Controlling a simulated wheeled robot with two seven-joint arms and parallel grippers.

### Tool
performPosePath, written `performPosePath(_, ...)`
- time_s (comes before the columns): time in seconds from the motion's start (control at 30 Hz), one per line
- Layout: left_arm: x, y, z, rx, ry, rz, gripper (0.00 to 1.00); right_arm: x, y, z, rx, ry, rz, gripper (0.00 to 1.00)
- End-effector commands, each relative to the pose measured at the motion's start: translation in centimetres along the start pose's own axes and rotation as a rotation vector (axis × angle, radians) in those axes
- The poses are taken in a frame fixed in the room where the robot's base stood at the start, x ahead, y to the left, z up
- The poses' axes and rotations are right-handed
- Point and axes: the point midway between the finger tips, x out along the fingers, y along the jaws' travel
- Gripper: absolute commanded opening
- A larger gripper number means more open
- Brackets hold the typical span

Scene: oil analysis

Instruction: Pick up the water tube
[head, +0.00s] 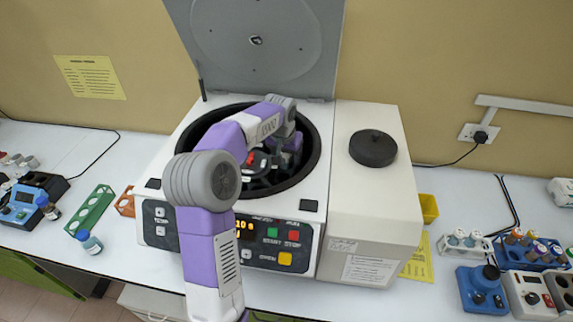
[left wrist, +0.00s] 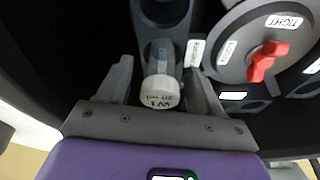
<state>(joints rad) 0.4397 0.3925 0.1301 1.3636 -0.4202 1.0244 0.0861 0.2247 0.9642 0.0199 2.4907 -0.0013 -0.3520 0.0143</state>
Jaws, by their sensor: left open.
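A tube with a white cap (left wrist: 160,94), the likely water tube, sits in a grey slot of the centrifuge rotor (left wrist: 165,12) in the left wrist view. The dark lettering on its cap seems to include "W1". My left gripper (left wrist: 157,68) is open, with one finger on each side of the tube and gaps visible beside the cap. In the head view my left gripper (head: 286,148) reaches down into the open bowl of the centrifuge (head: 160,182), and my arm hides much of the rotor and the tube. My right gripper does not show.
The bowl's dark wall surrounds my gripper, and the raised lid (head: 255,40) stands behind. A red rotor knob (left wrist: 266,60) is close on the right. Racks hold tubes at right (head: 535,250); a green rack (head: 90,210) stands at left.

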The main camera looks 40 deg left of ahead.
Motion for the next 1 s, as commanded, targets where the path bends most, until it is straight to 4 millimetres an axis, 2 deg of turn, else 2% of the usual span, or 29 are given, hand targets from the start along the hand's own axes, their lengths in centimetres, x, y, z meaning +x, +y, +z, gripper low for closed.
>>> performPosePath(0.17,0.0,0.0,0.0,0.000,0.000,0.000,0.65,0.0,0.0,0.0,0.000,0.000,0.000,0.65)
performPosePath(0.57,0.0,0.0,0.0,0.000,0.000,0.000,0.06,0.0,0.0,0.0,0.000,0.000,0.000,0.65)
performPosePath(0.83,-0.4,0.0,-0.2,0.000,0.003,0.000,0.06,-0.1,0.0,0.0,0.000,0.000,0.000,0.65)
performPosePath(1.0,-2.9,0.0,-0.9,0.000,0.005,-0.001,0.06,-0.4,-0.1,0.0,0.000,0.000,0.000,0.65)
